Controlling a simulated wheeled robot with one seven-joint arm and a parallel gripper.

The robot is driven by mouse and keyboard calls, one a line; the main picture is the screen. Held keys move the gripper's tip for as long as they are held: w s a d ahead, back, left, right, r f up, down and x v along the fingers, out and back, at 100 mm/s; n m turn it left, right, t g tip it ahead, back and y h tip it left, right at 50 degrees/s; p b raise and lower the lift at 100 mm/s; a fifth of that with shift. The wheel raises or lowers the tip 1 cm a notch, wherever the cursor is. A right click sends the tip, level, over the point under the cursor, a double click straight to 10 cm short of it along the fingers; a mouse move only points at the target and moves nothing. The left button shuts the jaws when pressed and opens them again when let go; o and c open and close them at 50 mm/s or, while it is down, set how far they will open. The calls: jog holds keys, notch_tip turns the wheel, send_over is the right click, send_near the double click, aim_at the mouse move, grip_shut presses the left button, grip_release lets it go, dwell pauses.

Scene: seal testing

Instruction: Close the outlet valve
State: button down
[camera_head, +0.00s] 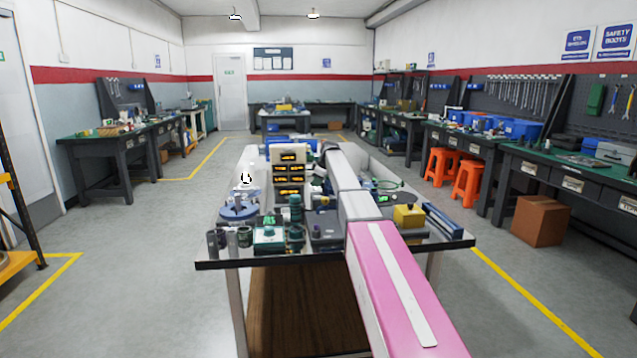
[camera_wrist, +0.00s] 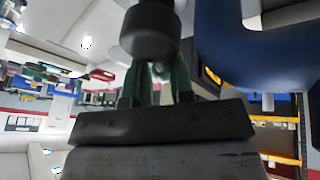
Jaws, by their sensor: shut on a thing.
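In the wrist view my gripper (camera_wrist: 159,72) points away from the camera, with two greenish fingers rising from a dark crossbar. The fingers are shut on a dark round knob (camera_wrist: 150,34), which looks like the outlet valve's handle. The knob hides the fingertips, so the exact contact does not show. A thick blue curved pipe or body (camera_wrist: 250,50) is close on the right. In the head view my pink and white arm reaches over the test bench (camera_head: 457,243) and hides the gripper and the valve.
Several small fittings and a yellow block (camera_head: 409,215) crowd the bench top. Orange stools (camera_head: 468,184) and a cardboard box (camera_head: 541,221) stand to the right. The floor left is free.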

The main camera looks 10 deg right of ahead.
jog(key=shift+s+d+f, duration=0.15)
jog(key=shift+s+f, duration=0.05)
jog(key=c, duration=1.1)
grip_release()
jog(key=shift+r, duration=0.15)
jog(key=shift+r, duration=0.2)
jog(key=v, duration=1)
jog(key=shift+s+d+r, duration=0.1)
